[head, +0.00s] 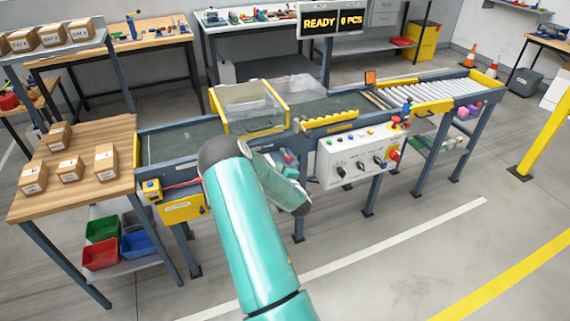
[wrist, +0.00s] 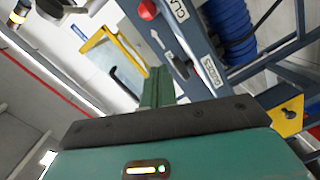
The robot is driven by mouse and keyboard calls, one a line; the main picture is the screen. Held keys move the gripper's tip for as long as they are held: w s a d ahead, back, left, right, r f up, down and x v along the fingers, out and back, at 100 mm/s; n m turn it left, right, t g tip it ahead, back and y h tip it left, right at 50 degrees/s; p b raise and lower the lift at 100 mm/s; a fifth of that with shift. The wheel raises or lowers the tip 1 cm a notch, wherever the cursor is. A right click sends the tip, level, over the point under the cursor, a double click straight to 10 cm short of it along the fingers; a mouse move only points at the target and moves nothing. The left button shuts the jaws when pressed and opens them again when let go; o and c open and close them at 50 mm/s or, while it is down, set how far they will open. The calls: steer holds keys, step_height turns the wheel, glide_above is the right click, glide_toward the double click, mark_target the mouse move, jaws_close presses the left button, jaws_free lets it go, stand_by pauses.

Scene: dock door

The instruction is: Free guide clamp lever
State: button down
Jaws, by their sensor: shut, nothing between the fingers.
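In the wrist view a blue-grey rail carries a label starting "CLA" (wrist: 179,9) and a plate reading "GUIDES" (wrist: 208,70). A red knob (wrist: 147,10) sits at the top by the first label; it may be the clamp lever's end. A white arrow and a dark slot or handle (wrist: 179,65) lie between the labels. My gripper (wrist: 157,73) shows its green fingers together and empty, left of the dark part and below the knob. Whether the fingers touch the rail cannot be told. In the head view my arm hides most of the gripper and the lever area.
The conveyor (head: 185,140) runs across the head view with a yellow-framed guard (head: 285,100) and a control box (head: 355,155). A wooden table (head: 105,135) with cartons stands left. The wrist view shows a yellow-edged panel (wrist: 90,43) and blue hose (wrist: 230,25). Front floor is clear.

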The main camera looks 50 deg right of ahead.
steer(key=d, duration=0.1)
steer(key=w+d+f, duration=0.1)
steer(key=d, duration=0.1)
steer(key=w+d, duration=0.1)
steer(key=shift+d+f, duration=0.2)
steer(key=shift+d, duration=0.05)
steer(key=shift+s+d+f, duration=0.2)
steer(key=shift+d, duration=0.3)
steer(key=shift+s+d+n+y, duration=0.2)
steer(key=shift+d+n+y, duration=0.1)
steer(key=shift+y, duration=0.1)
